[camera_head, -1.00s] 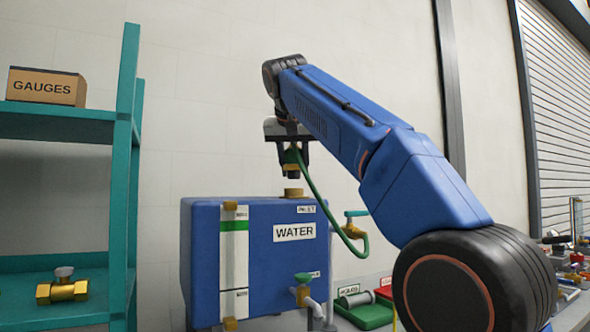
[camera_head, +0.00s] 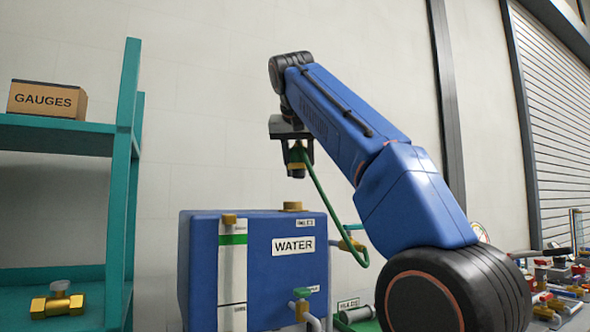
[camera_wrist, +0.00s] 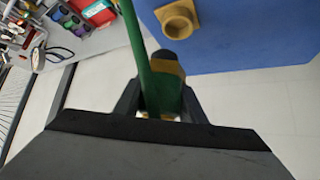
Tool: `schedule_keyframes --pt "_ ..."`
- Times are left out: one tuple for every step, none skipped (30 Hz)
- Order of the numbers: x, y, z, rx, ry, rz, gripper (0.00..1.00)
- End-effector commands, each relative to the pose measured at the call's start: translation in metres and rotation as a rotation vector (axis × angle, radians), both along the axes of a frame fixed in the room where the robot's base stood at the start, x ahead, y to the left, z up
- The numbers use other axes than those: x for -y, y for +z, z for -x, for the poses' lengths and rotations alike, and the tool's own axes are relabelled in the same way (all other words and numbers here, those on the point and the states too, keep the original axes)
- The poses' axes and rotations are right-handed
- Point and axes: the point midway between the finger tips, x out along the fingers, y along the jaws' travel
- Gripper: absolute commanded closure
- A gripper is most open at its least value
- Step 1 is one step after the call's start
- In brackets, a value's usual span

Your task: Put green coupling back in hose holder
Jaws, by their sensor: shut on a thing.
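My gripper (camera_head: 297,165) is shut on the green coupling (camera_head: 297,154) and holds it in the air above the blue water tank. The coupling has a dark tip and a brass-coloured band, and points downward. In the wrist view the green coupling (camera_wrist: 165,92) sits between the jaws, with the green hose (camera_wrist: 135,40) running away from it. In the head view the hose (camera_head: 325,203) hangs in a curve towards the valve at the tank's right.
The blue tank (camera_head: 257,280) marked WATER has a brass inlet (camera_head: 292,206) on top, also in the wrist view (camera_wrist: 177,19). A teal shelf (camera_head: 60,145) with a GAUGES box (camera_head: 47,99) stands at the left. A cluttered bench (camera_head: 570,290) lies at the right.

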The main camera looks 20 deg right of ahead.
Motion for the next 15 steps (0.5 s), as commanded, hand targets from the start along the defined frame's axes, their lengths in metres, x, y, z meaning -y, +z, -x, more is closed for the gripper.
schedule_keyframes --pt "0.003 0.001 0.006 0.000 -0.001 -0.001 0.85" --pt "0.005 0.000 0.009 0.000 -0.001 -0.001 0.85" --pt "0.007 0.000 0.013 0.001 -0.001 0.000 0.85" --pt "0.008 0.000 0.015 0.001 -0.001 0.000 0.85" --pt "0.010 0.000 0.018 0.001 -0.001 0.000 0.85" --pt "0.012 0.001 0.021 0.001 -0.001 0.000 0.85" --pt "0.014 0.001 0.024 0.002 -0.001 0.000 0.85" --pt "0.015 0.001 0.027 0.002 -0.001 0.000 0.85" --pt "0.017 0.000 0.030 0.001 -0.001 0.000 0.85" --pt "0.019 0.000 0.033 0.001 -0.001 0.000 0.85" --pt "0.020 0.000 0.036 0.002 -0.001 0.000 0.85" --pt "0.023 0.000 0.040 0.001 -0.001 0.000 0.85" --pt "0.024 0.000 0.042 0.001 -0.001 0.000 0.85" --pt "0.026 0.000 0.045 0.001 -0.002 0.000 0.85" --pt "0.028 0.000 0.049 0.001 -0.002 0.000 0.85"
